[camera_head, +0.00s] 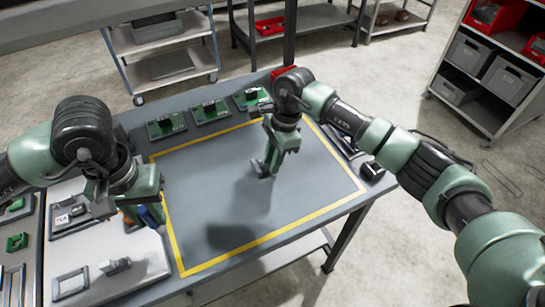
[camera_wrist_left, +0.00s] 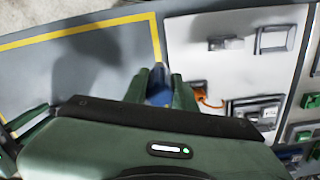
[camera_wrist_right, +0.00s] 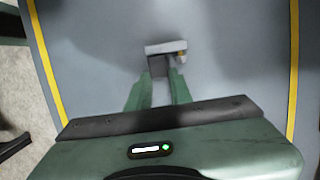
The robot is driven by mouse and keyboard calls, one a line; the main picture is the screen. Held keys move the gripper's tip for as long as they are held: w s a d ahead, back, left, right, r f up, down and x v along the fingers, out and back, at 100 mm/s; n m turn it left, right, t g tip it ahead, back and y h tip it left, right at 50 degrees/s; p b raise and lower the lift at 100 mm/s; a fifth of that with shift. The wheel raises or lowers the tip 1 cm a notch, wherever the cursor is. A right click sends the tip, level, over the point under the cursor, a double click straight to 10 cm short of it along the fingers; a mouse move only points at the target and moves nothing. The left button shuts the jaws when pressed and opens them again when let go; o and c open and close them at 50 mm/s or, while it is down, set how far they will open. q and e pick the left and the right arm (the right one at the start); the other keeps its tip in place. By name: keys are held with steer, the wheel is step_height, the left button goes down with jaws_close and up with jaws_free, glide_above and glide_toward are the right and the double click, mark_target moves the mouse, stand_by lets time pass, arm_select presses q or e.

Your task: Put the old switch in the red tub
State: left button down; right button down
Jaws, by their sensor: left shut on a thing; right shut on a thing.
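My right gripper (camera_head: 268,163) is shut on a small grey switch-like part (camera_wrist_right: 166,47) with a light plate and a darker body. It holds this part over the yellow-outlined area, and I cannot tell if it touches the table. My left gripper (camera_head: 146,203) is shut on a blue-handled tool (camera_wrist_left: 158,92) at the right edge of the white panel (camera_head: 130,248). An opening with orange wires (camera_wrist_left: 208,98) shows beside it in the left wrist view. A red tub (camera_head: 284,71) stands at the table's back edge, partly hidden behind my right arm.
Several green boards with dark parts (camera_head: 208,112) line the table's back edge. Dark items (camera_head: 372,169) lie at the right edge. The yellow-outlined grey area (camera_head: 215,190) is otherwise clear. A rack behind holds another red bin (camera_head: 270,27), and shelves (camera_head: 490,65) stand at the right.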

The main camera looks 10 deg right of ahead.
steer(key=shift+f+b, duration=0.2)
steer(key=shift+b, duration=0.1)
steer(key=c, duration=1.3)
jaws_free()
steer(key=shift+r, duration=0.1)
steer(key=shift+o, duration=0.2)
steer(key=shift+r, duration=0.1)
